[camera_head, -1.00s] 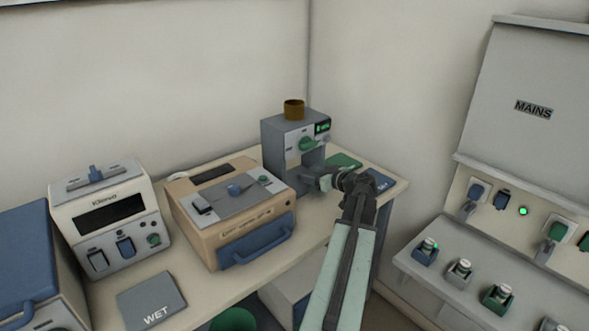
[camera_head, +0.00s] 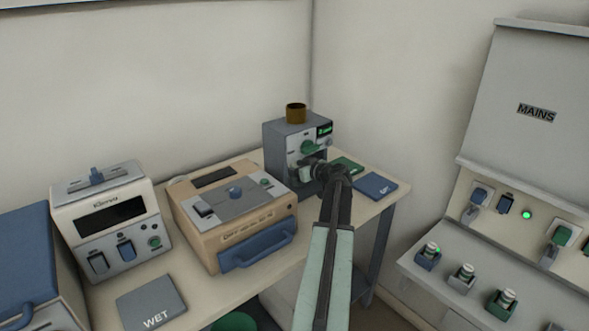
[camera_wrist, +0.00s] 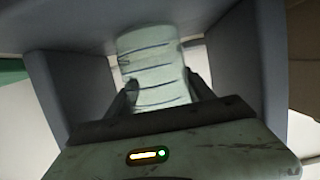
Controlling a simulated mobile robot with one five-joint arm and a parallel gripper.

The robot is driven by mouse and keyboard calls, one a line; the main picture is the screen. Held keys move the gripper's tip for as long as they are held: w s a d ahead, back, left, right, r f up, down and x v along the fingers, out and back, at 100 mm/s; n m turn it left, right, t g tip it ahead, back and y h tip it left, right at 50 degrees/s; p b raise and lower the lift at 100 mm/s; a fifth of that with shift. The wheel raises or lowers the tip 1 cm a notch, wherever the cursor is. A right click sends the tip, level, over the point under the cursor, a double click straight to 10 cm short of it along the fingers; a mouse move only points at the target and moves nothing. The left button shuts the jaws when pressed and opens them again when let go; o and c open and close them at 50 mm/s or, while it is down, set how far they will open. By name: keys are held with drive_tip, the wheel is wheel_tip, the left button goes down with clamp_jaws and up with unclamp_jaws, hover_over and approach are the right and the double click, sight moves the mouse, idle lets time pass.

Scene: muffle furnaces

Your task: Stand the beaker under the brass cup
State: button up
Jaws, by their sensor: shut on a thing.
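The brass cup (camera_head: 296,113) sits on top of a grey machine (camera_head: 284,150) with a green dial and a small green display, at the back corner of the bench. My gripper (camera_head: 318,172) is at the front of this machine, below its dial. In the wrist view my gripper (camera_wrist: 160,94) is shut on the beaker (camera_wrist: 152,62), a pale clear vessel with dark level lines. The beaker is between the grey side walls of the machine's recess. Whether its base touches the floor of the recess cannot be told. In the head view the beaker is mostly hidden by my gripper.
A tan box with a blue handle (camera_head: 235,215) stands left of the machine. A green mat (camera_head: 346,165) and a blue mat (camera_head: 376,185) lie to the right. A WET mat (camera_head: 151,300) lies at the front left. The MAINS panel (camera_head: 520,110) is on the right wall.

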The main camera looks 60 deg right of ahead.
drive_tip(key=shift+f, duration=0.2)
drive_tip(key=o, duration=1.4)
drive_tip(key=shift+r, duration=0.1)
drive_tip(key=shift+r, duration=0.15)
drive_tip(key=p+v, duration=0.3)
drive_tip(key=v, duration=0.8)
drive_tip(key=shift+s+a+p, duration=0.1)
drive_tip(key=shift+s+p, duration=0.1)
drive_tip(key=shift+p, duration=0.1)
drive_tip(key=shift+s, duration=0.3)
